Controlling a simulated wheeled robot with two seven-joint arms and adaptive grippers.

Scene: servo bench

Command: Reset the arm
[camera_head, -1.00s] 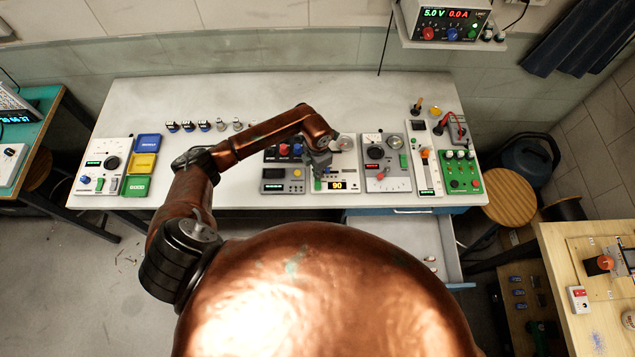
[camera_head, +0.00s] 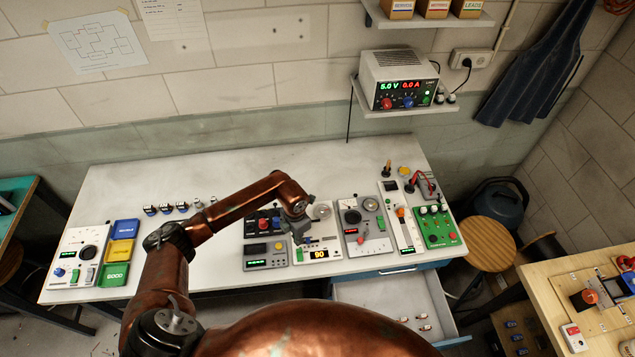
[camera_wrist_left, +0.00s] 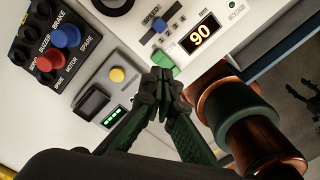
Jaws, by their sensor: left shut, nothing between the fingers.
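My left arm, copper coloured, reaches from the lower left across the white bench (camera_head: 215,165). My left gripper (camera_head: 298,238) is over the instruments at the middle of the bench. In the left wrist view its fingers (camera_wrist_left: 161,80) are shut with nothing between them. The fingertips are at or just above a green button or knob (camera_wrist_left: 163,64) on the panel whose display reads 90 (camera_wrist_left: 200,34); I cannot tell whether they touch it. That display also shows in the head view (camera_head: 319,254). My right gripper is out of view.
An open drawer (camera_head: 385,300) juts out below the bench front. A power supply (camera_head: 400,85) stands on a wall shelf. Blue, yellow and green trays (camera_head: 121,251) lie at the left. A green board (camera_head: 437,228) is at the right. The bench's back strip is mostly clear.

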